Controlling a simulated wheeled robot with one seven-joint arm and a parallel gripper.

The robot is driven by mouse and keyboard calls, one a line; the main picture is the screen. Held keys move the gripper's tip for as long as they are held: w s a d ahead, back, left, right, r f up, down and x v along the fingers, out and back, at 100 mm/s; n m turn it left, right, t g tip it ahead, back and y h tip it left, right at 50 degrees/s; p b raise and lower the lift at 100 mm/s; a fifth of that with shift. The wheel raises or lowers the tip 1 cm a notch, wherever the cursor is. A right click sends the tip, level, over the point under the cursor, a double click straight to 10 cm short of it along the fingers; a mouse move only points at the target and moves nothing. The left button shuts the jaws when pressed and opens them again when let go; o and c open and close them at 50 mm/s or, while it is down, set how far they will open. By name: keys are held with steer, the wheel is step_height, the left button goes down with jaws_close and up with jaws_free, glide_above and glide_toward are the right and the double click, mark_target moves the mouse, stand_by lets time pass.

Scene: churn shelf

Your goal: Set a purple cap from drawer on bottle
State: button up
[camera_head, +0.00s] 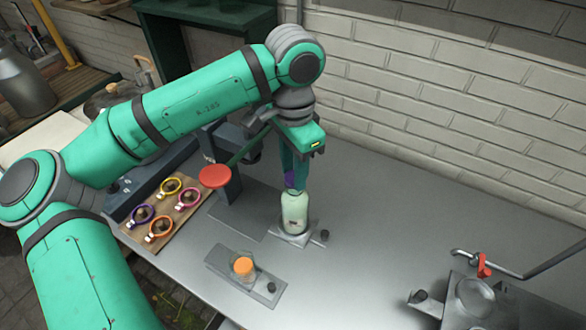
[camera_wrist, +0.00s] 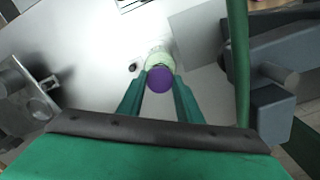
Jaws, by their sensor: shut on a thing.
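The purple cap (camera_wrist: 161,79) is between the fingertips of my gripper (camera_wrist: 160,84), which is shut on it. In the head view the purple cap (camera_head: 291,180) shows partly behind the fingers of my gripper (camera_head: 292,182). The pale green bottle (camera_head: 295,212) stands upright on a small metal base on the table, directly below the cap. In the wrist view the bottle (camera_wrist: 158,57) shows just past the cap. I cannot tell whether the cap touches the bottle's neck. The drawer is not clearly seen.
A wooden board (camera_head: 150,222) with several coloured rings lies at left. A jar with an orange lid (camera_head: 243,267) stands on a plate in front. A red disc (camera_head: 215,176) is left of the bottle. Metal equipment (camera_head: 475,297) stands at right. The table's right middle is clear.

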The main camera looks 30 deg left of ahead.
steer(key=shift+w+f, duration=0.15)
steer(key=o, duration=1.1)
steer(key=shift+d, duration=0.1)
steer(key=shift+w, duration=0.1)
steer(key=shift+c, duration=0.7)
steer(key=shift+r, duration=3.5)
